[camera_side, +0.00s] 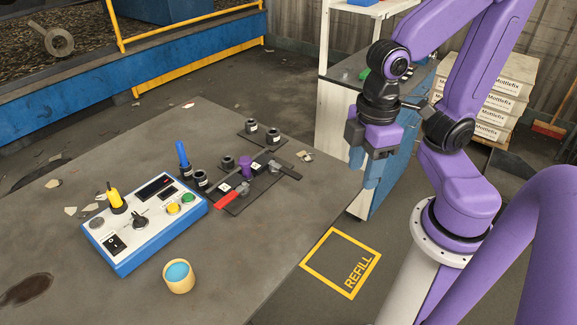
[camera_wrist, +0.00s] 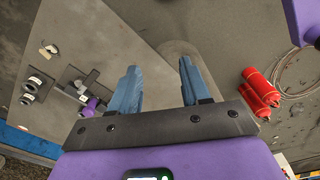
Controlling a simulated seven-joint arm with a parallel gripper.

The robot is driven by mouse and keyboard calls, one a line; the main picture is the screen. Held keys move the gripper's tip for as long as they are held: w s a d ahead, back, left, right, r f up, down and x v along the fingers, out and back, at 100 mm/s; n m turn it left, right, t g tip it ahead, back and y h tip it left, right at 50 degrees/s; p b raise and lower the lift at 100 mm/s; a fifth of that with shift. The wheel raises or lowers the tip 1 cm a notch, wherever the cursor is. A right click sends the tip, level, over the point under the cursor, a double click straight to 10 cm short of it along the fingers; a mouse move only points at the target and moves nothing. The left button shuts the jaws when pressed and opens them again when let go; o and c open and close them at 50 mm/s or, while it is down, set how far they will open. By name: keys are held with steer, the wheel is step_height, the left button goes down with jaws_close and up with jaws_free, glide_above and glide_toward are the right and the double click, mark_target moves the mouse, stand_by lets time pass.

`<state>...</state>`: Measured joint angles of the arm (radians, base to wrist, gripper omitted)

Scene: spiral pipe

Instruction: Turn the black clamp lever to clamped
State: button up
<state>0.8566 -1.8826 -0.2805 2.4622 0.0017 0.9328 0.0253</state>
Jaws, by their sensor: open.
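A dark fixture plate (camera_side: 236,208) lies on the grey table. A black lever-like bar (camera_side: 285,171) lies across its right part, apparently the black clamp lever; its exact setting is too small to tell. A red handle (camera_side: 229,198) sticks out at the front, and a purple part (camera_side: 246,165) stands in the middle. In the wrist view, the purple part (camera_wrist: 92,105) is at the left, partly cut off by my gripper body. My gripper (camera_side: 365,170) has blue fingers and hangs right of the table, apart from the fixture. In the wrist view my gripper (camera_wrist: 160,70) is open and empty.
A control box (camera_side: 150,222) with knobs and buttons stands left of the fixture. A yellow cup (camera_side: 178,276) with blue contents is at the front. Black cylinders (camera_side: 273,135) stand behind. Red cylinders (camera_wrist: 260,92) lie right in the wrist view. The table's right front is clear.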

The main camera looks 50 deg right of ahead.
steer(key=w+r+m, duration=0.3)
steer(key=w+m, duration=0.4)
steer(key=w, duration=0.5)
steer(key=m, duration=0.4)
glide_toward(292, 172)
step_height(292, 172, down, 8)
steer(key=shift+a+r, duration=0.1)
steer(key=shift+a, duration=0.05)
jaws_close()
